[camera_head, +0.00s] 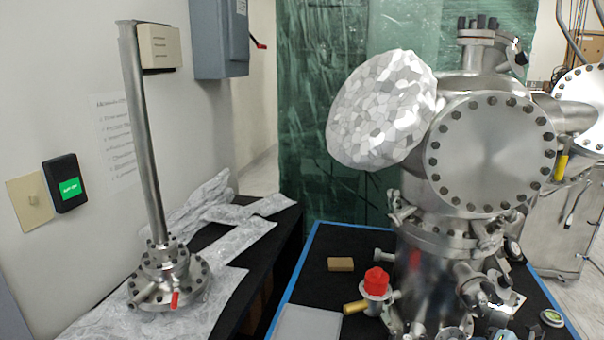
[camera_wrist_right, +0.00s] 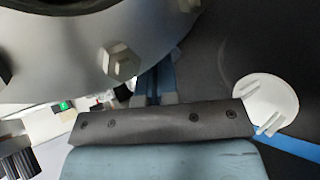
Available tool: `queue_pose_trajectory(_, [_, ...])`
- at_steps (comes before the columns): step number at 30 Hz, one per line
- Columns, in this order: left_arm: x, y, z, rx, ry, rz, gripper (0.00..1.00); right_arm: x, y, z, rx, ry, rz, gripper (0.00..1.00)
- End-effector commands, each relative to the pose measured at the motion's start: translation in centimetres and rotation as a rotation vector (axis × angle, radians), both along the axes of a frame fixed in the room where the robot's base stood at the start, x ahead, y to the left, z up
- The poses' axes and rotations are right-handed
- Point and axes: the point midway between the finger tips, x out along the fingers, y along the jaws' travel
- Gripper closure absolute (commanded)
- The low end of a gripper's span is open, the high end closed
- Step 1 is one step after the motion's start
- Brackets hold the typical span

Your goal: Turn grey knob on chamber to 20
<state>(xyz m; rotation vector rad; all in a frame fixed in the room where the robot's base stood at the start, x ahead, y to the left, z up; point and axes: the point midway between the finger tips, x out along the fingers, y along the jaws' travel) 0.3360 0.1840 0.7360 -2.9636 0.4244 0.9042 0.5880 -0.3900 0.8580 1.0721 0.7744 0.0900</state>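The steel chamber (camera_head: 490,155) stands at the right in the head view, with a round bolted flange facing me. In the right wrist view a chamber flange edge (camera_wrist_right: 70,40) with bolts fills the upper left. A dark grey ribbed knob (camera_wrist_right: 18,163) is cut off at the lower left there. I cannot tell whether it is the grey knob of the task, and no setting is readable. My right gripper (camera_wrist_right: 156,85) shows as two bluish fingers close together beneath the flange; their gap is unclear. My left gripper is not in view.
A red-capped valve (camera_head: 376,282) and a tan block (camera_head: 340,264) are on the blue-edged black table (camera_head: 325,240). A round gauge (camera_head: 552,318) lies at its right. A white disc with prongs (camera_wrist_right: 266,100) is right of my gripper. A tall tube assembly (camera_head: 145,140) stands left.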

Motion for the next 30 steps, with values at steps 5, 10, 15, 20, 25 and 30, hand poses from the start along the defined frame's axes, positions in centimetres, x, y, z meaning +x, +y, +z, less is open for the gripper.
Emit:
queue_pose_trajectory(5, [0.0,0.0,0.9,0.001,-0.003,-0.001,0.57,-0.4,-0.4,0.3,-0.003,0.002,-0.003,1.0])
queue_pose_trajectory(10, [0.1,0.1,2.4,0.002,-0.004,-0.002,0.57,-2.3,-0.5,1.3,-0.003,0.001,-0.003,1.0])
queue_pose_trajectory(15, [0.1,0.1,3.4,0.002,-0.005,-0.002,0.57,-4.3,-0.5,1.8,-0.002,0.002,-0.003,1.0])
queue_pose_trajectory(20, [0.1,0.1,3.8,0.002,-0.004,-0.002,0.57,-5.4,-0.5,2.2,-0.003,0.0,-0.002,1.0])
queue_pose_trajectory(25, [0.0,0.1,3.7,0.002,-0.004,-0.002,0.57,-5.5,-0.5,2.3,-0.002,-0.003,-0.004,1.0])
queue_pose_trajectory(30, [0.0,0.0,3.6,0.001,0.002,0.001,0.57,-5.5,-0.5,2.3,-0.002,-0.002,-0.003,1.0])
